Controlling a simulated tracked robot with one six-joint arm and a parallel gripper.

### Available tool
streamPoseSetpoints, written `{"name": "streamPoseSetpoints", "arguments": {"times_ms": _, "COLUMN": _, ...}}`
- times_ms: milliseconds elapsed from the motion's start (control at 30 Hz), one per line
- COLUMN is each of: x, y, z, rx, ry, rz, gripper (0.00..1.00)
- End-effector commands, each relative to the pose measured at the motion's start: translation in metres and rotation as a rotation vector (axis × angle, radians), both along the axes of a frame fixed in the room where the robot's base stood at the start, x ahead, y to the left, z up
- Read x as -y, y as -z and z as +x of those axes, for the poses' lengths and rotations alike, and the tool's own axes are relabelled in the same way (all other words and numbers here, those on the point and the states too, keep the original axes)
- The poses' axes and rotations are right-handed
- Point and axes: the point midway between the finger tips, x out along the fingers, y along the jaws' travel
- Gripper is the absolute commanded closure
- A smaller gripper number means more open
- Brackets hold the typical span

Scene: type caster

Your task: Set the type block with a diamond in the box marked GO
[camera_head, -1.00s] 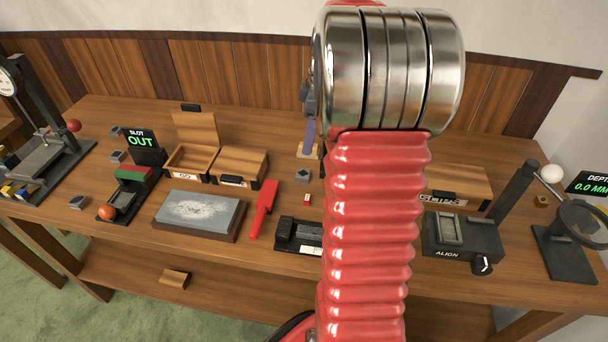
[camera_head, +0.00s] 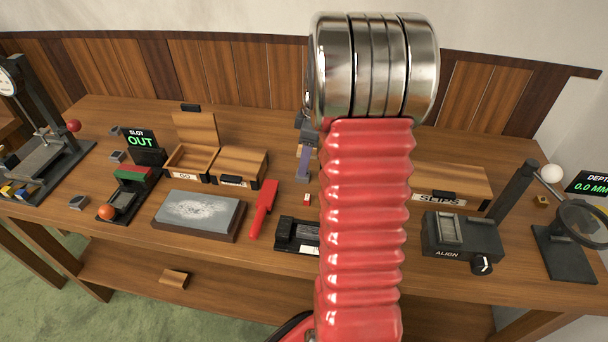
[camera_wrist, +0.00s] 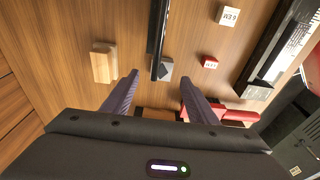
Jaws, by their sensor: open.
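A small grey type block (camera_wrist: 166,69) lies on the bench in the wrist view, just past and between my fingertips; I cannot make out a mark on it. In the head view it is hidden behind my gripper. My gripper (camera_wrist: 161,77) is open, with two purple fingers pointing at the block and nothing held; part of it shows left of my arm in the head view (camera_head: 303,160). The box marked GO (camera_head: 183,177) stands left of centre with its lid raised. Other grey blocks (camera_head: 118,156) (camera_head: 78,202) sit further left, their marks unreadable.
A closed wooden box (camera_head: 240,168) adjoins the GO box on its right. A grey stone (camera_head: 200,212), a red-handled tool (camera_head: 264,207) and a small red block (camera_wrist: 209,62) lie nearby.

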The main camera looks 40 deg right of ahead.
Motion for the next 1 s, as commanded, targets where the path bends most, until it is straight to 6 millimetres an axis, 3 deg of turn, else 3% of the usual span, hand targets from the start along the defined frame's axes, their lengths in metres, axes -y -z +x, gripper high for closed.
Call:
{"name": "streamPoseSetpoints", "arguments": {"times_ms": 400, "x": -0.005, "y": 0.047, "z": 0.004, "rx": -0.002, "ry": 0.0, "rz": 0.001, "gripper": 0.47}}
{"name": "streamPoseSetpoints", "arguments": {"times_ms": 1000, "x": -0.004, "y": 0.049, "z": 0.004, "rx": 0.0, "ry": 0.001, "rz": 0.0, "gripper": 0.48}}
